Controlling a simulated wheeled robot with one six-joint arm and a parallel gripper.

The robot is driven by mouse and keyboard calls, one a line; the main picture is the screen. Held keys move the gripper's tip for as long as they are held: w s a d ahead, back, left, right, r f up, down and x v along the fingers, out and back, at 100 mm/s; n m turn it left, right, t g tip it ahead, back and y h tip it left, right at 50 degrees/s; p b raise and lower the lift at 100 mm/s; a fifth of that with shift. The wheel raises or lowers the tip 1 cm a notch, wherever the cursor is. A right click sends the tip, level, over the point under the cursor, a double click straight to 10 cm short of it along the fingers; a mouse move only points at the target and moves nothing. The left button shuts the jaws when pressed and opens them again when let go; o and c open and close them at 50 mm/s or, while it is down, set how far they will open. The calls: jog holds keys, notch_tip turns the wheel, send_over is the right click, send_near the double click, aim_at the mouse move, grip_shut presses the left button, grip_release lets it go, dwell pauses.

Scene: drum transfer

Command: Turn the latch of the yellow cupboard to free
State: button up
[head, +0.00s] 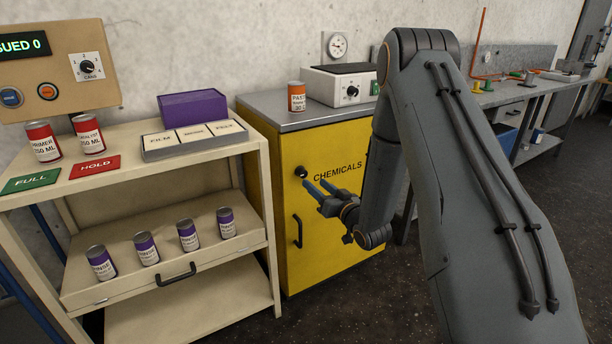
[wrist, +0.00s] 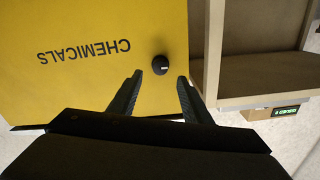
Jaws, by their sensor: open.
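The yellow cupboard (head: 330,219) stands right of the cream shelf unit, its door marked CHEMICALS and closed. Its latch is a round black knob (head: 301,172) near the door's upper left, above a black handle (head: 297,231). In the wrist view the latch (wrist: 160,65) shows with a small pale mark, beyond and between the fingertips. My gripper (head: 317,186) is open and empty in front of the door, just right of the latch in the head view. In the wrist view its two fingers (wrist: 160,78) point at the door. I cannot tell the exact gap to the latch.
The cream shelf unit (head: 205,166) stands close on the left, with several purple-banded cans on its drawer. An orange can (head: 296,96) and a white device with a dial (head: 341,85) stand on the cupboard's grey top. Dark floor (head: 376,304) lies open in front.

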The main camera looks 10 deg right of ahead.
aim_at(304, 175)
jog(key=shift+x, duration=3.6)
jog(key=c, duration=1)
jog(key=shift+c, duration=0.2)
